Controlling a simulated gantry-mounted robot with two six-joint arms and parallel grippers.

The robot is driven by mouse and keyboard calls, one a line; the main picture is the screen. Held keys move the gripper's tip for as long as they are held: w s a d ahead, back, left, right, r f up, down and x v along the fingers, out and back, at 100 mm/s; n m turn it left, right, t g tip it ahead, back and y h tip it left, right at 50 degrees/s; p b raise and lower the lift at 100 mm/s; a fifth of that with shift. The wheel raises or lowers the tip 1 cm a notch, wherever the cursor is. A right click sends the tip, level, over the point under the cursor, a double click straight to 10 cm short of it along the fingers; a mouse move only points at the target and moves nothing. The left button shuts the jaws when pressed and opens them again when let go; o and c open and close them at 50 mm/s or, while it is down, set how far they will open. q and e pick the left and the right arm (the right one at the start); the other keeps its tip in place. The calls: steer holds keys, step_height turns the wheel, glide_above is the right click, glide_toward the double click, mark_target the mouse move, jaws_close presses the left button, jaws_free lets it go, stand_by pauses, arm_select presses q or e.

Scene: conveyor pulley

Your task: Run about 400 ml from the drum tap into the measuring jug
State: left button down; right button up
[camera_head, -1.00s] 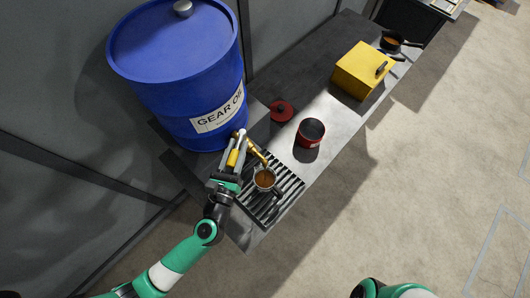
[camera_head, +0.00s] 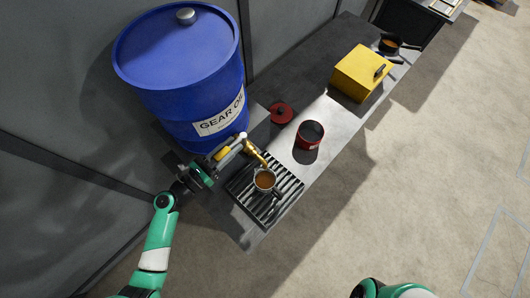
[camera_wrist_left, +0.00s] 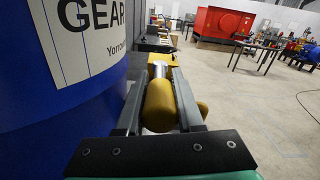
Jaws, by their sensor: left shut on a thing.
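The blue gear oil drum (camera_head: 180,75) stands at the left end of the bench, with its brass tap (camera_head: 256,154) low on its front. The measuring jug (camera_head: 264,180) stands on the slatted drip grate below the tap's mouth and has brown oil in it; its level marks are too small to read. My left gripper (camera_head: 232,146) is shut on the tap's yellow handle (camera_head: 222,153), which points left alongside the drum. The handle (camera_wrist_left: 160,105) also shows between the fingers in the left wrist view. I cannot tell whether oil is flowing. My right gripper is out of view.
The drip grate (camera_head: 287,187) lies at the bench's near end. A red open tin (camera_head: 309,134) and a red lid (camera_head: 282,113) sit behind it. A yellow box (camera_head: 362,72) and a dark pan (camera_head: 391,43) stand farther along.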

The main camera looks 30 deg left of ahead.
arm_select(q)
steer(key=shift+c, duration=2.3)
jaws_free()
steer(key=shift+w, duration=0.1)
steer(key=s+a+p, duration=0.1)
steer(key=s, duration=0.6)
steer(key=shift+a, duration=0.2)
